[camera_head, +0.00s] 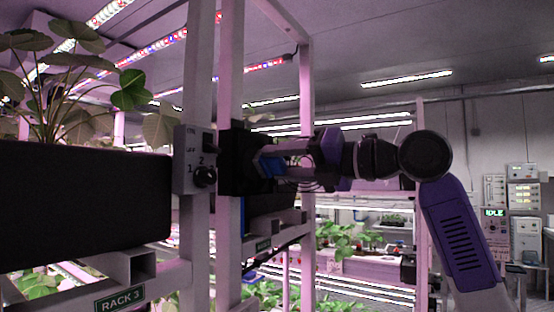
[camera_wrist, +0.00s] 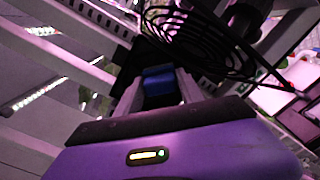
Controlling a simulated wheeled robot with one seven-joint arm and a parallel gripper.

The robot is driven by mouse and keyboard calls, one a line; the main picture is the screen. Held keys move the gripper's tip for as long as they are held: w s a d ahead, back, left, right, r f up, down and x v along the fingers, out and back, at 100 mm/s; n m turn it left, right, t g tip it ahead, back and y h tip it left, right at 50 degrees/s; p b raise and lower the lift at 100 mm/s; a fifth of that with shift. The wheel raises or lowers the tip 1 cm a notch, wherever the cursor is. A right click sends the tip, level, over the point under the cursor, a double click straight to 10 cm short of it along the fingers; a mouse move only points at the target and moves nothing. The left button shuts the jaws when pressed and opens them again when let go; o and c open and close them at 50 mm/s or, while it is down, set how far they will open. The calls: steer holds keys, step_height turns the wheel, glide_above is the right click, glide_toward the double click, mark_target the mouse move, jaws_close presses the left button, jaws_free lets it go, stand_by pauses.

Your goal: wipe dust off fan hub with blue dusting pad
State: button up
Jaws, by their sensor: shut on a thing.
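My gripper (camera_head: 277,157) points left in the head view and is shut on the blue dusting pad (camera_head: 266,165). In the wrist view the pad (camera_wrist: 160,80) sits between the two grey fingers. The black fan (camera_head: 236,163) is mounted at the rack post, just left of the pad in the head view. Its curved wire grille (camera_wrist: 205,38) fills the upper middle of the wrist view, close beyond the pad. The fan hub and any dust on it cannot be made out. I cannot tell whether the pad touches the fan.
A grey switch box (camera_head: 194,160) with a knob is fixed to the near white post, left of the fan. A black planter (camera_head: 85,200) with leafy plants stands on the rack at left. A RACK 3 label (camera_head: 119,299) is below. Planted shelves (camera_head: 360,265) stand behind.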

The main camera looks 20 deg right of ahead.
steer(key=shift+w+d+f, duration=0.1)
steer(key=shift+w+d, duration=0.2)
steer(key=shift+s, duration=0.1)
steer(key=shift+s+a+b, duration=0.8)
steer(key=shift+s+a, duration=0.1)
steer(key=shift+a, duration=0.25)
steer(key=shift+s+a+b, duration=0.25)
steer(key=shift+s+a, duration=0.2)
steer(key=shift+a, duration=0.25)
steer(key=shift+s+a+b, duration=0.2)
steer(key=shift+s+a, duration=0.2)
steer(key=shift+a, duration=0.3)
steer(key=b+v, duration=0.1)
steer(key=v, duration=0.5)
